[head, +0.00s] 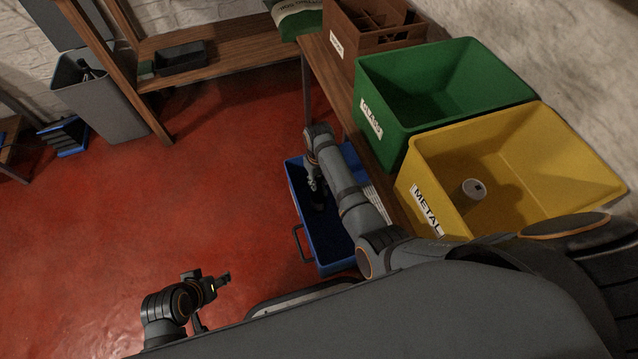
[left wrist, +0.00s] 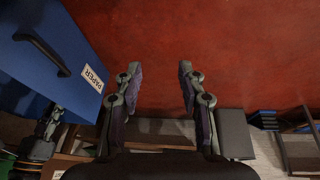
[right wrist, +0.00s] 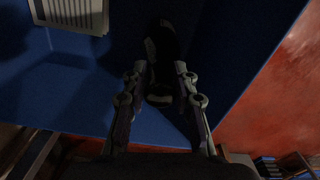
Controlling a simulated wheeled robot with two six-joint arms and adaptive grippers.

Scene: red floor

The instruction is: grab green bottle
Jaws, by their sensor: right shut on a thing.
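My right gripper (head: 314,188) reaches down inside the blue bin (head: 304,218). In the right wrist view its fingers (right wrist: 160,78) are shut on a dark bottle (right wrist: 163,45), which lies in the shadow of the blue bin. The bottle looks almost black there, so its green colour cannot be told. In the head view the bottle is mostly lost in shadow. My left gripper (head: 222,281) is away from the bins over the red floor. In the left wrist view its fingers (left wrist: 160,72) are apart with nothing between them.
A green GLASS bin (head: 382,140) and a yellow METAL bin (head: 420,165) holding a can (head: 473,190) stand on a wooden bench. A brown crate (head: 350,45) stands behind. White paper (right wrist: 75,14) lies in the blue bin.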

